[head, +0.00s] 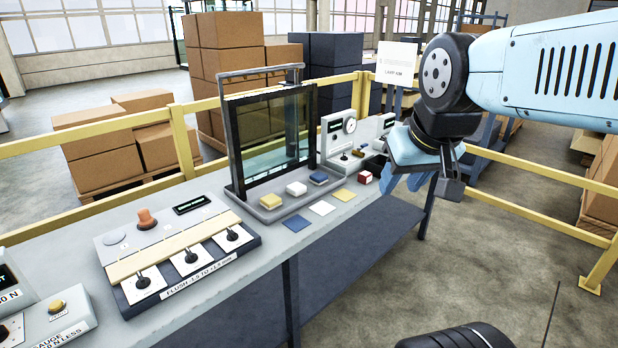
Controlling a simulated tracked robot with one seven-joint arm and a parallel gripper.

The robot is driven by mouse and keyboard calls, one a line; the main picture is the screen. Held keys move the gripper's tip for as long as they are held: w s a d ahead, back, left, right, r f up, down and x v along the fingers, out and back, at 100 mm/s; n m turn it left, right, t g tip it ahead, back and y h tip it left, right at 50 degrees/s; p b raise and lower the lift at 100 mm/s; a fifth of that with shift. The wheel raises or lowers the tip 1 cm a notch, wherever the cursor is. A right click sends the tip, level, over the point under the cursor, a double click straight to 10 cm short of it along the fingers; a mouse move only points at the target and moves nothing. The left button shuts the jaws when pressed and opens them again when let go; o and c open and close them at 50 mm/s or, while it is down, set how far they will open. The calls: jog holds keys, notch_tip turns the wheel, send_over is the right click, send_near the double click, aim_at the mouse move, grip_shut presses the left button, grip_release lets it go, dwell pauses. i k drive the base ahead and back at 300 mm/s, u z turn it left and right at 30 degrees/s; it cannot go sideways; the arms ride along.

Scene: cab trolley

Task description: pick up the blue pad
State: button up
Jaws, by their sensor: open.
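A small blue pad (318,178) sits on the grey base (240,201) of the framed glass panel, at the right end of a row with a white pad (297,188) and a yellow pad (270,201). On the bench in front lie a flat blue square (297,223), a flat white square (321,208) and a flat yellow square (343,195). My gripper (420,184) is open, to the right of the blue pad and apart from it, near the bench's right end. Nothing shows between its fingers.
The framed glass panel (275,130) stands upright behind the pads. A small red block (365,177) and a gauge unit (338,140) are near my gripper. A panel with several knobs (180,250) fills the bench's left part. A yellow rail (345,88) runs behind.

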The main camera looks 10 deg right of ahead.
aim_at(319, 178)
jog(key=i, duration=0.85)
jog(key=z, duration=0.05)
